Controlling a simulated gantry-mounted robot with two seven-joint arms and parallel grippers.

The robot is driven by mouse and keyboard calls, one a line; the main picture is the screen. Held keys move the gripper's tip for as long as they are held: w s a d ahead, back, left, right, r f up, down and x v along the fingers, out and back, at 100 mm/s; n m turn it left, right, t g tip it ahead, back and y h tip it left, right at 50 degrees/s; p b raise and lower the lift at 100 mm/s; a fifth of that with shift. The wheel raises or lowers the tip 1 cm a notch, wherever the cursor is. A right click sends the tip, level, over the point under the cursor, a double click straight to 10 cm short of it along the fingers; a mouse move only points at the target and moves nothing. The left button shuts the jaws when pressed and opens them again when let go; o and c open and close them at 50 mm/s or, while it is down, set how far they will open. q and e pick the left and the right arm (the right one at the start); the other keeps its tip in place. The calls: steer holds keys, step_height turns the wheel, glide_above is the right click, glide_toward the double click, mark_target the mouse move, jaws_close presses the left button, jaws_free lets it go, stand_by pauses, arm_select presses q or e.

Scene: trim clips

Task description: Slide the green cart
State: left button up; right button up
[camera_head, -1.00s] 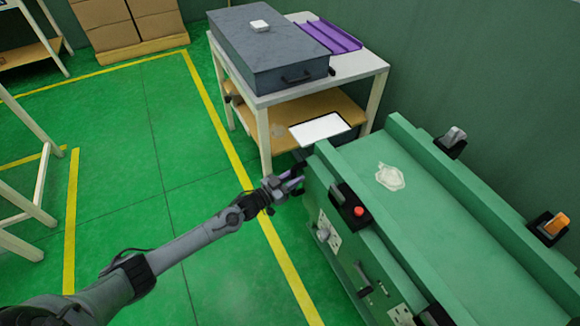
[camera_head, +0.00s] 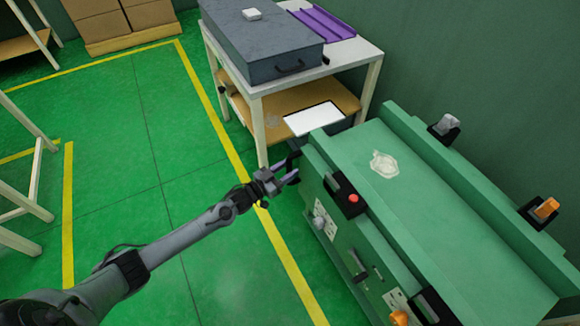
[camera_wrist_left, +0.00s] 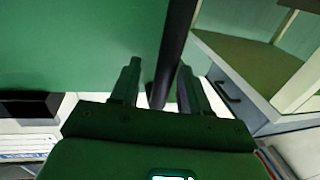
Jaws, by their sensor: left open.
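The green cart (camera_head: 430,215) is a long green body with raised side rails, on the right of the head view. A red button (camera_head: 352,198) sits on its near side. My left gripper (camera_head: 288,172) is open at the cart's far left corner, beside a dark upright bar (camera_head: 293,158). In the left wrist view, the dark bar (camera_wrist_left: 174,45) runs between the two fingers (camera_wrist_left: 158,88), with a green surface (camera_wrist_left: 80,45) behind them. Whether the fingers touch the bar cannot be told. My right gripper is not in view.
A white table (camera_head: 345,58) with a grey case (camera_head: 262,45) and a purple tray (camera_head: 322,22) stands just beyond the cart. Boxes (camera_head: 120,15) are at the back left. Green floor (camera_head: 110,140) with yellow lines is clear left of the cart.

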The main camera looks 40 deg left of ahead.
arm_select(q)
steer(key=p+v, duration=0.3)
steer(key=v, duration=0.6)
steer(key=shift+s+r, duration=0.1)
steer(key=shift+s, duration=0.1)
